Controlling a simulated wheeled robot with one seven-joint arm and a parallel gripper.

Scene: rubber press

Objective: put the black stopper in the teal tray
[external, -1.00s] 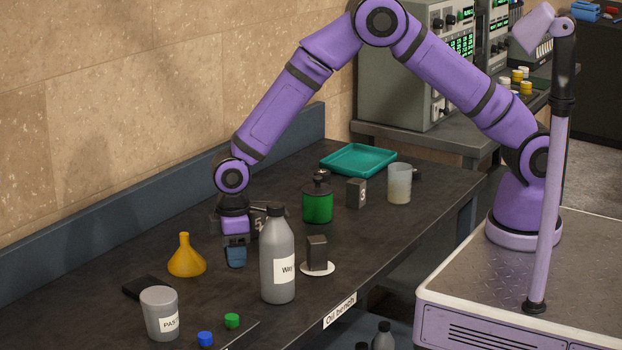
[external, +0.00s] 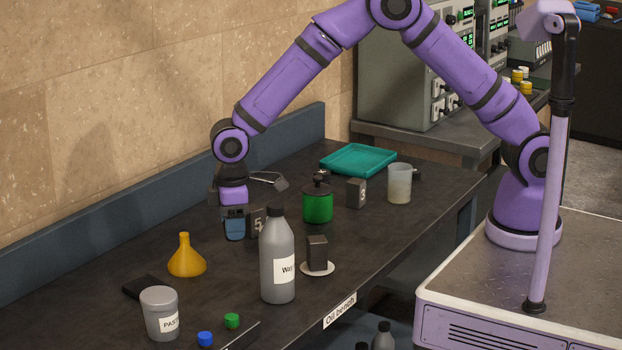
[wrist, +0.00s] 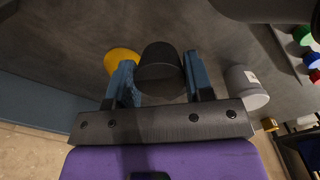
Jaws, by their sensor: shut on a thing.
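The black stopper (wrist: 160,66) shows in the wrist view as a dark, round-ended piece between the two blue fingers of my gripper (wrist: 159,75). In the external view my gripper (external: 235,233) is left of the bench's middle, pointing down and raised above the bench top. It is shut on the stopper, which the blue finger hides in that view. The teal tray (external: 358,160) lies flat at the far end of the bench, to the right of and beyond my gripper. No object shows in it.
Between gripper and tray stand block 5 (external: 256,222), a green bottle (external: 318,204) and block 3 (external: 356,193). A translucent cup (external: 399,184) is near the tray. A grey bottle (external: 278,258), yellow funnel (external: 187,260) and grey paste jar (external: 160,316) stand nearer the camera.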

